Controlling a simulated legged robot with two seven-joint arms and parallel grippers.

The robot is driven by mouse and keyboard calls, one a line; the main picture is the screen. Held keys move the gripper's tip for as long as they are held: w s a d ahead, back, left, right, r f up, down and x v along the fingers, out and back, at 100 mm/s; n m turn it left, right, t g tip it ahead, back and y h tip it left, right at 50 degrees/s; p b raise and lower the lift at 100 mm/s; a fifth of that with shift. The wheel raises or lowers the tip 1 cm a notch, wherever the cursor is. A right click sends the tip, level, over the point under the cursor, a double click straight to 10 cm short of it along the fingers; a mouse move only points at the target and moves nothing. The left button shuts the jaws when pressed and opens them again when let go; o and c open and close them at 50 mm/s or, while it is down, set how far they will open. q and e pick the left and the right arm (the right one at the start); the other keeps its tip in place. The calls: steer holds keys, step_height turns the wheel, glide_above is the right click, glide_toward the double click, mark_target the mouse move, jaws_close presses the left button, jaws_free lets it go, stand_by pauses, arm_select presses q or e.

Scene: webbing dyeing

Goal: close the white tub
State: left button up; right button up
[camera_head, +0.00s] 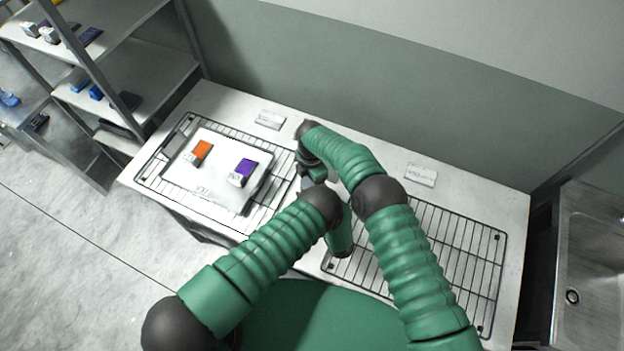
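A white, shallow, squarish tub (229,199) rests on the wire rack at the left of the table. An orange box (203,149) and a purple box (246,167), each with a pale face, show within its outline. I cannot make out whether they lie inside it or on a lid. Both my arms bend in over the middle of the table, to the right of the tub. The end of my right arm (312,172) is near the tub's right side, apart from it. The fingers of neither gripper show clearly.
A second wire rack (464,246) lies empty at the right, partly behind my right arm. Small white labels (270,119) stand along the table's back. A metal shelf (150,68) with small items is at the left, a steel sink (595,262) at the right.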

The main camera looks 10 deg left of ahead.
steer(key=shift+s+a+f, duration=0.1)
steer(key=shift+a+f, duration=0.1)
steer(key=shift+f, duration=0.1)
steer(key=o, duration=1.3)
steer(key=shift+d, duration=0.1)
steer(key=shift+d+r, duration=0.1)
steer(key=shift+r, duration=2.15)
steer(key=shift+r, duration=0.1)
steer(key=shift+c, duration=0.3)
steer(key=r+n, duration=0.2)
steer(key=r, duration=0.1)
steer(key=shift+w+d, duration=0.2)
